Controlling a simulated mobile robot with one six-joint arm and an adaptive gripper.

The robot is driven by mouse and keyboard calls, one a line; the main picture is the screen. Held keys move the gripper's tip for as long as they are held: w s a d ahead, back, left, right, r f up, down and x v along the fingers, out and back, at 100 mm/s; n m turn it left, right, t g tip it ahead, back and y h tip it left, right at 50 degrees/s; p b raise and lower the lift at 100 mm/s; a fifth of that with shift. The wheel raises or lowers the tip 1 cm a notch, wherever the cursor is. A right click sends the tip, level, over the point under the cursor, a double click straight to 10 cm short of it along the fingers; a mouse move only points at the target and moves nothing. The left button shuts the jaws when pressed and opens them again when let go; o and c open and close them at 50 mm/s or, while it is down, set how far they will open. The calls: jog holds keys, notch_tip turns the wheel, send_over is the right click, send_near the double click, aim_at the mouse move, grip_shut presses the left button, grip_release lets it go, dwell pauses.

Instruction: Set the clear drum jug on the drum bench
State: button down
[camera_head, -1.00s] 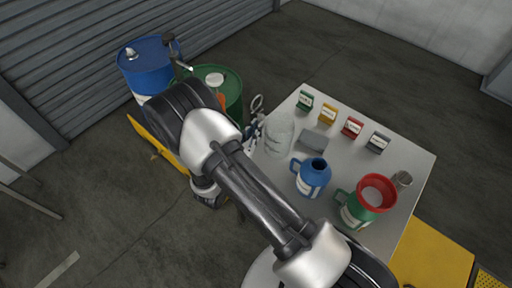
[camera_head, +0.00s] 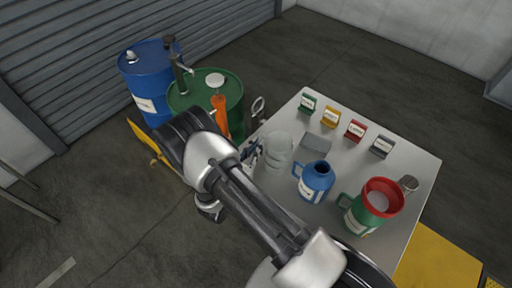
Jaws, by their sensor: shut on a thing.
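The clear drum jug (camera_head: 276,150) stands upright in the picture at the left edge of the pale grey drum bench (camera_head: 352,166). My gripper (camera_head: 257,152) is at the jug's left side, shut on it, mostly hidden behind my arm. I cannot tell whether the jug's base touches the bench top. A blue jug (camera_head: 316,182) and a green jug (camera_head: 364,216) with a red funnel (camera_head: 383,196) stand on the bench to its right.
A grey flat item (camera_head: 316,144) lies near the clear jug. Blue (camera_head: 150,85) and green drums (camera_head: 205,96) stand left.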

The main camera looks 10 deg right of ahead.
jog(key=c, duration=1.7)
grip_release()
jog(key=shift+f, duration=0.1)
jog(key=shift+s+a+r+p, duration=0.15)
jog(key=shift+a+r+p, duration=0.1)
jog(key=shift+p, duration=0.1)
jog(key=p+v, duration=0.2)
jog(key=v, duration=0.9)
jog(key=s+d+r+m+g, duration=0.3)
jog(key=d+r+m+g, duration=0.35)
jog(key=r, duration=0.25)
jog(key=s+d+r+m+g, duration=0.3)
jog(key=d+r+m+g, duration=0.25)
jog(key=r+m, duration=0.35)
jog(key=s+a+r+m+t+y, duration=0.3)
jog(key=s+r+m+y, duration=0.9)
jog(key=s+r, duration=0.1)
jog(key=shift+s+r+t, duration=0.25)
jog(key=shift+r+t, duration=0.05)
jog(key=shift+r, duration=0.1)
